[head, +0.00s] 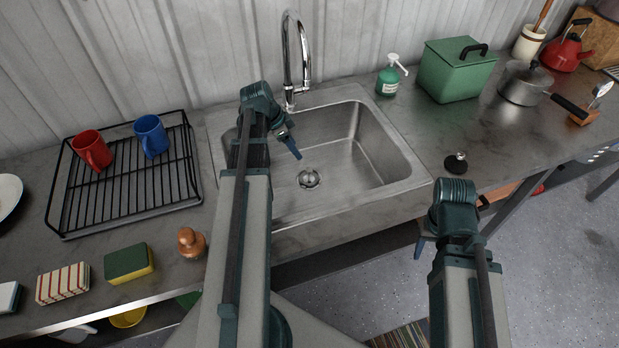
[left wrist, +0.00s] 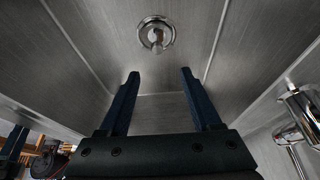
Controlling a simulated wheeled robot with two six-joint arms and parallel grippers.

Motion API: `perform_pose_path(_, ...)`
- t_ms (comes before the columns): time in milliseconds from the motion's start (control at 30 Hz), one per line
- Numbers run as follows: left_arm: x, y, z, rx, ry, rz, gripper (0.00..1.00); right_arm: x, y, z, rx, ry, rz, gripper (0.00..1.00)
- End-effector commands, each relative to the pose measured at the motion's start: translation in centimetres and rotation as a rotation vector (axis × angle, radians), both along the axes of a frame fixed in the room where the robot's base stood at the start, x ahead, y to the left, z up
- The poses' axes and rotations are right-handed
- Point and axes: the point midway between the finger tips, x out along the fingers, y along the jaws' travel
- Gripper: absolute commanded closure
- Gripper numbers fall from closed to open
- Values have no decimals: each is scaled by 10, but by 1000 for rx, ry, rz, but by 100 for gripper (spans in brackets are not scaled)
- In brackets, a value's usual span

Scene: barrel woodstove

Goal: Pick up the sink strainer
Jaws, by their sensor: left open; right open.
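The sink strainer (head: 309,178) is a small round metal piece at the drain in the floor of the steel sink (head: 365,165). In the left wrist view the strainer (left wrist: 155,36) shows as a shiny ring with a small raised centre, beyond the fingertips. My left gripper (head: 292,148) is over the sink, pointing down, apart from the strainer. Its two blue fingers (left wrist: 160,77) are open with nothing between them. My right gripper (head: 425,243) is in front of the counter's edge, partly hidden by its own wrist, away from the strainer.
The chrome faucet (head: 289,60) rises behind the sink. A black dish rack (head: 130,185) with two mugs is left of it. A soap bottle (head: 389,80), a green box (head: 455,72) and a black-knobbed piece (head: 456,163) stand to the right. Sink walls surround the left gripper.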

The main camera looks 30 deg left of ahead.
Motion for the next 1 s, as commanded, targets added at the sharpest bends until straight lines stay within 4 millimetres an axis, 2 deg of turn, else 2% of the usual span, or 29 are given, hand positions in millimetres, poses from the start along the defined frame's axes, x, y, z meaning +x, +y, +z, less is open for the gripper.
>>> perform_pose_path(600,22,-19,-76,0,0,-1,35,0,0,-76,0,0,0,50)
perform_pose_path(867,24,-21,-78,0,0,1,35,0,0,-78,0,0,0,50)
perform_pose_path(1000,24,-23,-86,0,0,0,35,0,0,-86,0,0,0,50)
